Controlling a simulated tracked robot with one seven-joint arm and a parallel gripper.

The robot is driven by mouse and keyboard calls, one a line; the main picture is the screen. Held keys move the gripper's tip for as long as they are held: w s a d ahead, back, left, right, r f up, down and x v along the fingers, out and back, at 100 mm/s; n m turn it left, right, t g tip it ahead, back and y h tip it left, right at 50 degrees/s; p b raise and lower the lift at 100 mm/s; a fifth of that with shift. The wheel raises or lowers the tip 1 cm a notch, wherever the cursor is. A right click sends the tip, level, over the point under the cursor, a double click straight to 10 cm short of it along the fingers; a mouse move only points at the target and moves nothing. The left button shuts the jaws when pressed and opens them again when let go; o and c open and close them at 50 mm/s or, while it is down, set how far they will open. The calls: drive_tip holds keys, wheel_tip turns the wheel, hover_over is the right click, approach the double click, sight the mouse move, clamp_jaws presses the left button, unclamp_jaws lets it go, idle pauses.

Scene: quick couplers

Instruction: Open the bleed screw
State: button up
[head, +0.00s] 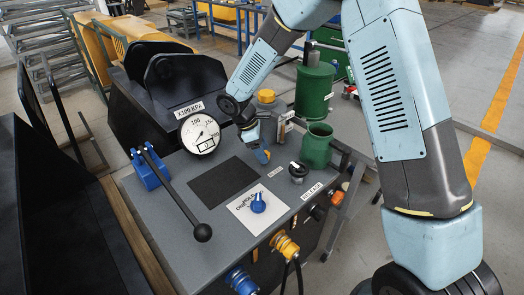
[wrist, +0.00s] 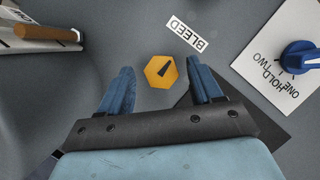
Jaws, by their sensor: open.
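The bleed screw is a yellow-orange hexagonal head (wrist: 161,72) with a dark wedge mark, on the grey panel in the wrist view. A white BLEED label (wrist: 187,33) lies beside it. My gripper (wrist: 160,66) is open, with one blue finger on each side of the screw in the picture. No contact shows, and the height of the fingertips above the panel is hard to tell. In the head view my gripper (head: 262,150) points down over the panel, left of the green cylinders, and partly hides the screw.
A blue selector knob (head: 258,203) sits on a white plate in front of the gripper. A black lever (head: 178,193) with a ball end, a pressure gauge (head: 200,133), a black knob (head: 298,171) and an open green cylinder (head: 316,146) stand around the gripper.

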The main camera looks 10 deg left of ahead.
drive_tip(key=v, duration=1.3)
drive_tip(key=shift+r, duration=0.15)
drive_tip(key=s+d+r+m+t+y, duration=0.1)
drive_tip(key=s+d+r+m, duration=0.25)
drive_tip(key=d+r, duration=0.55)
drive_tip(key=s+d+r+m+y, duration=0.1)
drive_tip(key=s+d+r+m, duration=0.35)
drive_tip(key=d, duration=0.75)
drive_tip(key=s+d+r+m+t+y, duration=0.2)
drive_tip(key=s+d+r+m+t, duration=0.2)
drive_tip(key=s+d+m, duration=0.6)
drive_tip(key=s+d+r, duration=0.1)
drive_tip(key=s+d, duration=0.3)
drive_tip(key=s, duration=0.1)
drive_tip(key=shift+s+d+r+m+y, duration=0.2)
drive_tip(key=shift+s+d+m+y, duration=0.1)
drive_tip(key=shift+s+d+m, duration=0.1)
